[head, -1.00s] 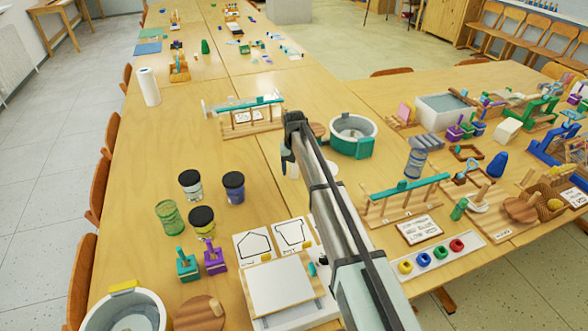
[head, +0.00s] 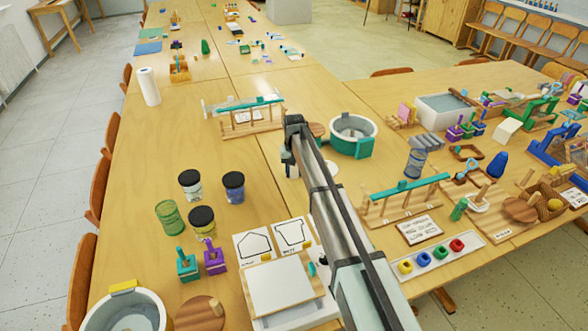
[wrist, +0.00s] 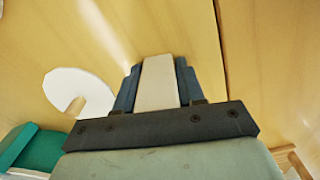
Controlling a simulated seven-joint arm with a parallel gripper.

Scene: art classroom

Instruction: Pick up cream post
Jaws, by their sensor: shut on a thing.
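My gripper (wrist: 158,70) shows in the wrist view with its two dark blue fingers on either side of the cream post (wrist: 158,84). It is shut on the post, a flat-sided pale piece that points away from the wrist. In the head view my gripper (head: 288,164) is over the middle of the table, left of a round pot, and my arm hides part of that area. A small pale bit at the fingers may be the post. I cannot tell whether the post's far end touches the table.
A white notched disc (wrist: 80,92) lies beside the gripper. The grey pot with a teal box (head: 353,135) stands to the right, and a wooden rack with a teal bar (head: 252,120) stands behind. Lidded jars (head: 190,184) stand at left. Table between jars and gripper is clear.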

